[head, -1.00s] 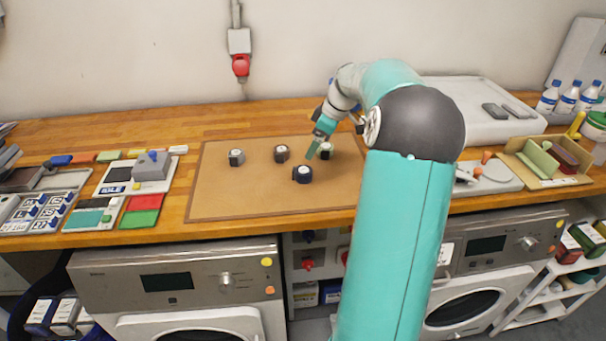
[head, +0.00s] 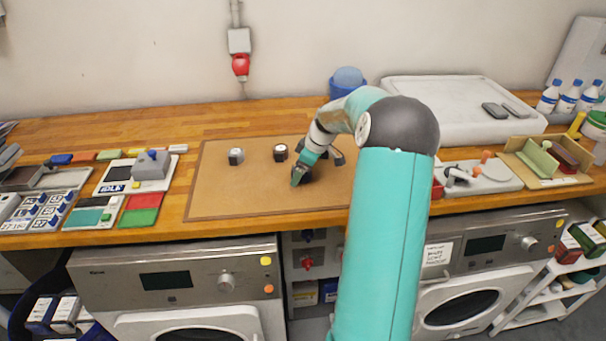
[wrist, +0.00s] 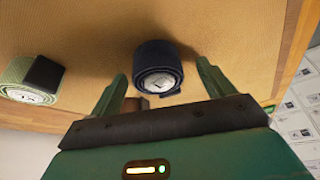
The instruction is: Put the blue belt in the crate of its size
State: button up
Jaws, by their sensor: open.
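The blue belt (wrist: 157,62) is a dark navy roll with a pale label on its end, lying on the brown mat (head: 225,200). My gripper (head: 298,181) is low over the front right part of the mat and largely covers this roll in the head view. In the wrist view my gripper (wrist: 162,76) is open, with the roll between its two green fingertips and no visible contact. A green belt roll (wrist: 30,78) with a black buckle lies to the left. I cannot make out a size crate, or read the label.
Two more rolls, one left (head: 236,156) and one nearer (head: 281,152), stand on the mat. Trays and a grey device (head: 152,167) are at left. A white tray (head: 450,110) and a cardboard box (head: 545,160) are at right. The mat's left front is clear.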

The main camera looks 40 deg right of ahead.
jog(key=c, duration=1.2)
jog(key=shift+r, duration=0.1)
